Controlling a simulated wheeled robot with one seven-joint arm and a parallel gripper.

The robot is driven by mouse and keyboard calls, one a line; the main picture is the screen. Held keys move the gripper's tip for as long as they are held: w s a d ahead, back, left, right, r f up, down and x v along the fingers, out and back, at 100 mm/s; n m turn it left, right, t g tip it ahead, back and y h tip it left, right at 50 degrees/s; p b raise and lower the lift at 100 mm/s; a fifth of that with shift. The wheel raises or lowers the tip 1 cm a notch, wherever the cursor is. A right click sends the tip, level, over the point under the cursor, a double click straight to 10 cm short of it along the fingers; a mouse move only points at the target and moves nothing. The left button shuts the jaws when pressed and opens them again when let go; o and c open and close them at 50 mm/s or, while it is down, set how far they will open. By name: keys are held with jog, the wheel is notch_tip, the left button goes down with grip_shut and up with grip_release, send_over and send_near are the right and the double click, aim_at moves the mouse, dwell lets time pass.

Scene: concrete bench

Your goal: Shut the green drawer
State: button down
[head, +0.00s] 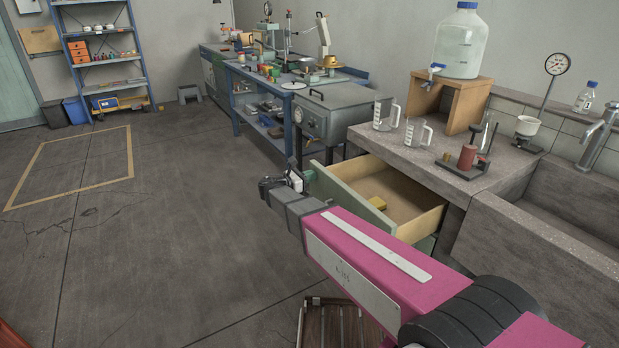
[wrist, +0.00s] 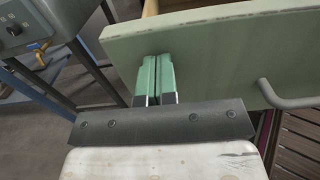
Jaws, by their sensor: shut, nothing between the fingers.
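The green drawer (head: 342,197) stands pulled out from under the concrete bench, its inside open to view. In the wrist view my gripper's green fingers (wrist: 156,60) are together and empty, left of the handle, overlapping the front's lower left part. I cannot tell whether they touch it.
Glass beakers (head: 386,113), a wooden stand (head: 453,104) with a large bottle (head: 461,40), and a sink (head: 560,215) are on the bench. A grey metal cabinet (head: 338,112) stands beyond the drawer. A slatted wooden item (head: 335,325) is on the floor below. Open floor lies left.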

jog(key=x, duration=2.5)
jog(key=shift+w, duration=0.15)
